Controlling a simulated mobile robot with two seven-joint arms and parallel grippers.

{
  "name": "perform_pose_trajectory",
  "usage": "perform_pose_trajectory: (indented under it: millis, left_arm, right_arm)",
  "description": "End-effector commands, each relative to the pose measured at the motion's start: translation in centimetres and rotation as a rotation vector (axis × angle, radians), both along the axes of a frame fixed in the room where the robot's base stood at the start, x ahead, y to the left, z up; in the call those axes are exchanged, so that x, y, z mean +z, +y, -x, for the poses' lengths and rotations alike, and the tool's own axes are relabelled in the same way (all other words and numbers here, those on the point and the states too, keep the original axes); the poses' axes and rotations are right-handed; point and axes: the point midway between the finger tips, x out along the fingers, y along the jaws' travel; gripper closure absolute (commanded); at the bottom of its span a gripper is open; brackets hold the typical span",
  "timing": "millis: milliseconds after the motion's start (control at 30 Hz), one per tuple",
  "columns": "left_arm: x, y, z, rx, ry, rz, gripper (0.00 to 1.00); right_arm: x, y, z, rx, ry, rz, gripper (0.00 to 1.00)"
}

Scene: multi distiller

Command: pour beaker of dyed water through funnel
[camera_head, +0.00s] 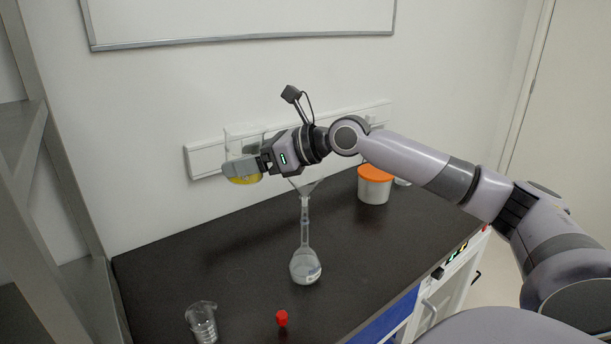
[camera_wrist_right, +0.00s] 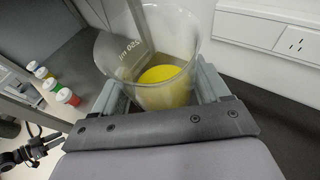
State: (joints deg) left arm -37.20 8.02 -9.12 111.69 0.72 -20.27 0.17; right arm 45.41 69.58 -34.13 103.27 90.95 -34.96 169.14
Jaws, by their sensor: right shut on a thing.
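A clear beaker with yellow liquid (camera_head: 243,178) is held up by my right gripper (camera_head: 262,163), left of and above the funnel. In the right wrist view the beaker (camera_wrist_right: 165,52) sits between both fingers, with yellow liquid low inside it. The clear funnel (camera_head: 303,187) sits in the neck of a round-bottomed flask (camera_head: 305,266) standing upright on the dark bench. The flask holds a pale or clear content. The beaker is apart from the funnel. My left gripper is not in view.
An empty glass beaker (camera_head: 202,322) and a red-capped item (camera_head: 282,318) stand at the front of the bench (camera_head: 170,270). A white tub with an orange lid (camera_head: 374,185) stands at the back right. A socket rail (camera_head: 205,158) runs along the wall behind. A metal frame (camera_head: 60,190) stands at left.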

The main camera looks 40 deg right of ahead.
Motion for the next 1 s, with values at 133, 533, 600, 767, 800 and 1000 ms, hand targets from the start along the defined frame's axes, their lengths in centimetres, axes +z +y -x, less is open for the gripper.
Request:
perform_pose_trajectory:
  millis: [133, 533, 600, 767, 800, 1000]
  left_arm:
    - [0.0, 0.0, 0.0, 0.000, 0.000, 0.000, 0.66]
    - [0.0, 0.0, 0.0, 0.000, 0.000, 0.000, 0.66]
    - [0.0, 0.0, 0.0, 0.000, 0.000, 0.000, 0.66]
    - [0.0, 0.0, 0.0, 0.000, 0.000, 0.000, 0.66]
    - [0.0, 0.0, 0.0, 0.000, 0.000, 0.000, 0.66]
    - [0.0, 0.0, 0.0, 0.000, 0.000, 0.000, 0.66]
  right_arm:
    - [0.8, -0.3, 0.3, 0.000, -0.046, -0.054, 0.61]
    - [2.8, -1.1, 1.0, -0.002, -0.174, -0.211, 0.61]
    - [2.8, -1.2, 1.1, 0.000, -0.194, -0.238, 0.61]
    - [3.1, -1.6, 1.4, -0.002, -0.247, -0.305, 0.61]
    - [3.1, -1.7, 1.5, -0.002, -0.259, -0.319, 0.61]
    - [3.7, -2.4, 2.0, -0.006, -0.327, -0.394, 0.61]
